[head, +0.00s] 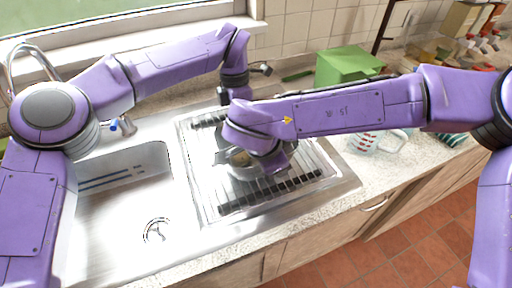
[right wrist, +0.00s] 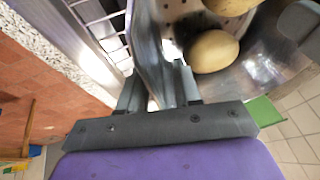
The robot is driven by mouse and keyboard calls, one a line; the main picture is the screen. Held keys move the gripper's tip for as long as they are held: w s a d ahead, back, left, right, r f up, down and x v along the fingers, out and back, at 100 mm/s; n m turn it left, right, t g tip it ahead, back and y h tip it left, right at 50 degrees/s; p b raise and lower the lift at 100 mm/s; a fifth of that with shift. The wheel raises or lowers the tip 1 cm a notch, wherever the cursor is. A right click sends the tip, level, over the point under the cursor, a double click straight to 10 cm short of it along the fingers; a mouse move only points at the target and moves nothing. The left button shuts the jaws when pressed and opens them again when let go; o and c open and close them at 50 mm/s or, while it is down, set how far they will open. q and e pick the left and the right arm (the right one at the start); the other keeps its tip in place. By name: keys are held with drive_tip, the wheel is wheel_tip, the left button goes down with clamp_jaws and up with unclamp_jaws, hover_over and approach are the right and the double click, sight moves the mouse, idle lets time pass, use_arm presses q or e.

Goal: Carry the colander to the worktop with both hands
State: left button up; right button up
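The metal colander (head: 243,172) sits on the ribbed drainer beside the sink, partly hidden by my right arm. In the right wrist view, its shiny perforated bowl (right wrist: 258,66) holds round yellowish-brown items that look like potatoes (right wrist: 213,51). My right gripper (right wrist: 158,88) has its fingers on either side of the colander's near metal edge, and they look closed on it. My left arm reaches over the sink to the colander's far side. My left gripper's fingers are hidden behind my right arm in the head view.
The empty sink basin (head: 125,170) is at the left, with a tap (head: 30,60) behind it. A green box (head: 347,66) and a red-patterned glass jug (head: 378,142) stand on the worktop (head: 335,205) at the right. Jars and a rack fill the back right.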

use_arm(q)
drive_tip(key=shift+s+f, duration=0.1)
drive_tip(key=shift+f, duration=0.45)
use_arm(e)
drive_tip(key=shift+w+d+f, duration=0.15)
drive_tip(key=shift+f, duration=0.35)
use_arm(q)
clamp_jaws()
use_arm(e)
clamp_jaws()
use_arm(q)
drive_tip(key=shift+r, duration=0.2)
use_arm(e)
drive_tip(key=shift+r, duration=0.15)
